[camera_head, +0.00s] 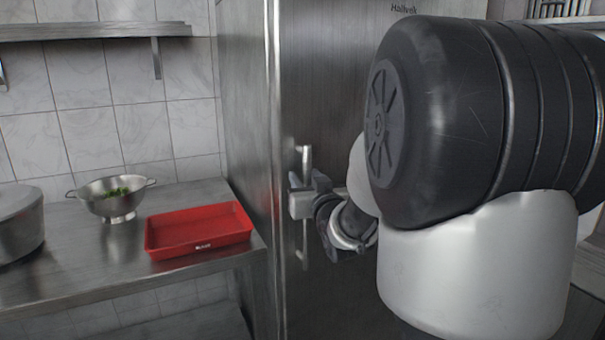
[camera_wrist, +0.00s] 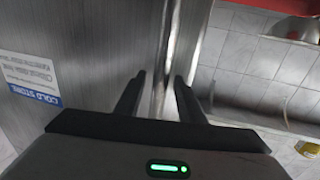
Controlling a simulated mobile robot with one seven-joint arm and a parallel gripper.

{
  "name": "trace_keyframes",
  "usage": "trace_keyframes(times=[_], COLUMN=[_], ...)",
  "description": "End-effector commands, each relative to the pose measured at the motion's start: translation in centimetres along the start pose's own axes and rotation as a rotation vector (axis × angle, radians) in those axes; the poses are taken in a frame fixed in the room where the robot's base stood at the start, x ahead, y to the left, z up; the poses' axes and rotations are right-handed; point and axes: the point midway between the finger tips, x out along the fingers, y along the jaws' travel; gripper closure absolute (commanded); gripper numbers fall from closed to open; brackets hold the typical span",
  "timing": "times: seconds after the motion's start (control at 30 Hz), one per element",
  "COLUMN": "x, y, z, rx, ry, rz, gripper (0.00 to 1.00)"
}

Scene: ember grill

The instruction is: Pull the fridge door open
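The tall steel fridge door (camera_head: 335,100) fills the middle of the head view and looks closed. Its vertical bar handle (camera_head: 304,245) runs along the door's left edge. My gripper (camera_head: 303,200) is at the handle's middle and hides that part of it. In the wrist view the two dark fingers of my gripper (camera_wrist: 158,95) stand apart, with a gap between their tips. A bright vertical strip, seemingly the handle (camera_wrist: 165,55), shows between them. I cannot see clear contact on either side. The fridge door (camera_wrist: 85,45) also fills the left of the wrist view.
A steel counter (camera_head: 75,270) stands left of the fridge. It carries a red tray (camera_head: 200,228), a colander with greens (camera_head: 113,205) and a pot (camera_head: 18,222). A wall shelf (camera_head: 95,31) is above. My own arm covers the right of the head view.

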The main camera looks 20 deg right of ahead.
Motion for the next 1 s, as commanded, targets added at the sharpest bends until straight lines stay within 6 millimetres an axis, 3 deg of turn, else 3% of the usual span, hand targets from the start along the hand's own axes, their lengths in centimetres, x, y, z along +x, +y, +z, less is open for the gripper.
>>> trace_keyframes(times=[0.27, 0.5, 1.0], x=[-0.02, -0.02, -0.3], y=[0.03, 0.04, 0.27], z=[0.01, 0.0, 0.01], rx=[0.0, 0.0, 0.0], ry=[0.0, 0.0, 0.001], rz=[0.0, 0.0, -0.001], gripper=[0.64, 1.0, 1.0])
